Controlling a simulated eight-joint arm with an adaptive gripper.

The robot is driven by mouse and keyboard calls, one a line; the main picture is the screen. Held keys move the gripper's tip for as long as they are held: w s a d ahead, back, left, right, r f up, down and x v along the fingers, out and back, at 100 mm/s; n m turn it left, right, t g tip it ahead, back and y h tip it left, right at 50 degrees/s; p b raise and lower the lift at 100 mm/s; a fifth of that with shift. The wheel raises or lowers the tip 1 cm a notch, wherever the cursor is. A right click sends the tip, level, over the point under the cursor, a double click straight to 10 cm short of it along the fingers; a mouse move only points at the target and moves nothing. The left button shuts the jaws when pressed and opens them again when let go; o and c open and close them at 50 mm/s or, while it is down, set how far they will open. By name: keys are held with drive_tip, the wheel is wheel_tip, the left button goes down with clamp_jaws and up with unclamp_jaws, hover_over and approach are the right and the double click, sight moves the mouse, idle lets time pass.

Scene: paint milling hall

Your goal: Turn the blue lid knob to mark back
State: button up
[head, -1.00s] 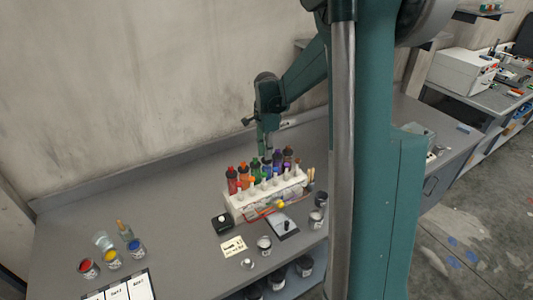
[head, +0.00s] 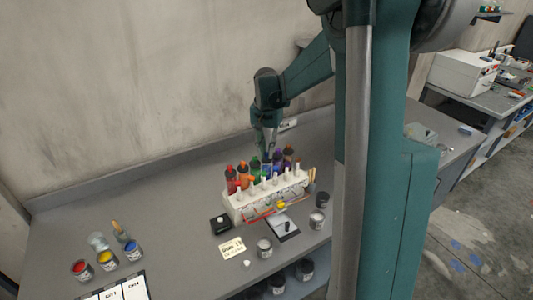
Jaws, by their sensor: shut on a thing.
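My gripper (head: 267,153) points down behind the white rack (head: 237,212), over the middle of a row of coloured bottles. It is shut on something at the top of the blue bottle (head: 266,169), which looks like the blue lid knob. The fingers largely hide that knob, and any marks around it are too small to read. A red bottle (head: 230,182), an orange bottle (head: 242,174) and a green bottle (head: 254,166) stand left of it; a purple bottle (head: 277,165) stands right.
White pegs rise from the rack close in front of my gripper. A black box (head: 220,224), a lettered card (head: 232,248) and several jars stand in front. Open red, yellow and blue paint jars (head: 134,250) are at the left. The bench behind the rack is clear.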

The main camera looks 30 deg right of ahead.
sight(266, 153)
drive_tip(key=n+b, duration=0.1)
drive_tip(key=n, duration=0.5)
drive_tip(key=n+b, duration=0.1)
drive_tip(key=n, duration=0.5)
drive_tip(key=shift+n, duration=0.4)
drive_tip(key=n, duration=0.6)
drive_tip(key=shift+b, duration=0.4)
drive_tip(key=n, duration=0.5)
drive_tip(key=shift+n, duration=0.3)
drive_tip(key=o, duration=0.9)
drive_tip(key=shift+r, duration=0.15)
drive_tip(key=shift+r, duration=5.9)
